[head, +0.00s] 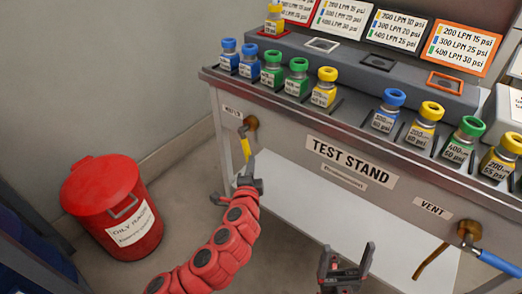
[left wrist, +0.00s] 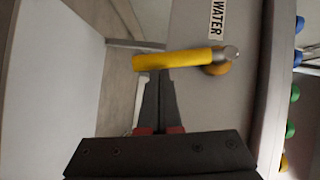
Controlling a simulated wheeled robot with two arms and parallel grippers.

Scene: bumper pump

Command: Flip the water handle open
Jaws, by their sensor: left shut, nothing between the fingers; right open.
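The yellow water handle (head: 245,147) hangs downward from its brass valve (head: 252,123) at the left end of the test stand front. In the left wrist view the handle (left wrist: 175,60) lies across the picture, its metal end at the brass fitting (left wrist: 217,69) beside the WATER label (left wrist: 217,17). My left gripper (head: 249,165) is at the handle's lower part; its fingers (left wrist: 159,78) are shut and empty, tips right by the yellow grip. I cannot tell whether they touch. My right gripper (head: 347,256) is open and empty, in front of the stand, low in the head view.
A VENT valve with a blue handle (head: 497,263) and bent pipe (head: 430,261) is at the right. Several bottles with coloured caps (head: 298,76) line the stand top. A red lidded bin (head: 108,205) stands on the floor at left.

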